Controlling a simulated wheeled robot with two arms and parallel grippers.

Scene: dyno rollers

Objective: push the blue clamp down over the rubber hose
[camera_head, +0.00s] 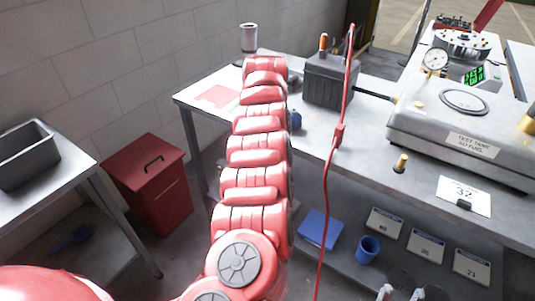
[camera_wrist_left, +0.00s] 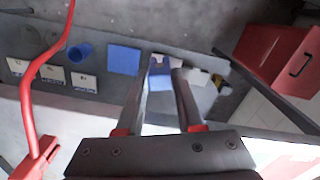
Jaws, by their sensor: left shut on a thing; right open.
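My left gripper (camera_wrist_left: 163,68) is shut, with a small blue piece (camera_wrist_left: 160,78), which looks like the blue clamp, between its fingertips in the left wrist view. In the head view my left arm hides this gripper. A small dark blue thing (camera_head: 295,120) shows at the arm's right edge over the bench; I cannot tell whether it is the clamp. A thin dark hose (camera_head: 372,93) runs from the grey box to the test tank; I cannot tell if it is the rubber hose. My right gripper (camera_head: 403,293) is open, only partly in view at the bottom edge.
The grey box (camera_head: 330,80) and test tank (camera_head: 460,125) stand on the bench (camera_head: 345,150). A red cord (camera_head: 327,190) hangs in front. A brass fitting (camera_head: 401,163) stands before the tank. Below are a blue cup (camera_head: 367,249) and number cards. A red bin (camera_head: 150,187) stands left.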

